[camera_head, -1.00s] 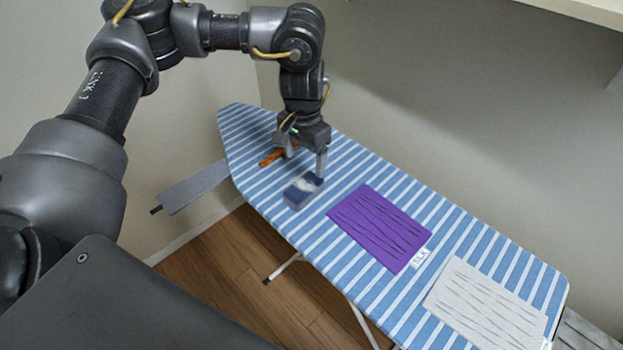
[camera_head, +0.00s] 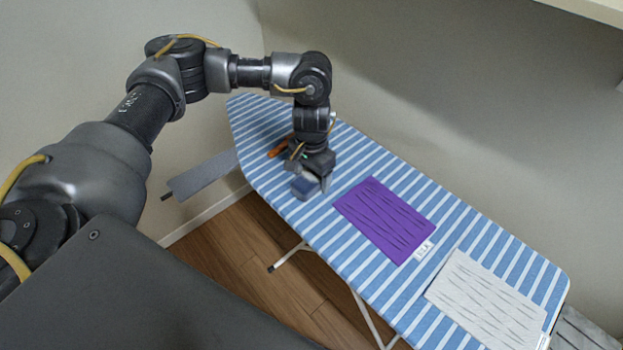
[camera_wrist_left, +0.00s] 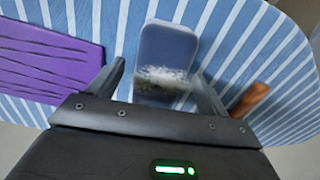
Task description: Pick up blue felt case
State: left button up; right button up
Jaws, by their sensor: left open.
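The blue felt case (camera_head: 304,186) lies on the blue-and-white striped ironing board (camera_head: 250,118), near the board's front edge. It is dark blue with a greyish, fuzzy-looking patch. In the left wrist view the case (camera_wrist_left: 168,48) sits between the two fingers, with its near end partly in shadow. My left gripper (camera_head: 312,180) is open, low over the case, its fingers on either side of it. The fingers also show in the left wrist view (camera_wrist_left: 160,85). Whether they touch the case I cannot tell. My right gripper is not in view.
A purple cloth (camera_head: 385,218) with a white tag lies to the right of the case, and a white cloth (camera_head: 487,300) lies further right. An orange-brown object (camera_head: 278,149) lies behind my gripper. A wall stands behind the board.

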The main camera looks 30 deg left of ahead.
pick_arm(q)
jog(key=shift+f, duration=0.75)
jog(key=shift+c, duration=0.5)
jog(key=c, duration=1)
jog(key=shift+o, duration=0.2)
jog(key=shift+r, duration=0.15)
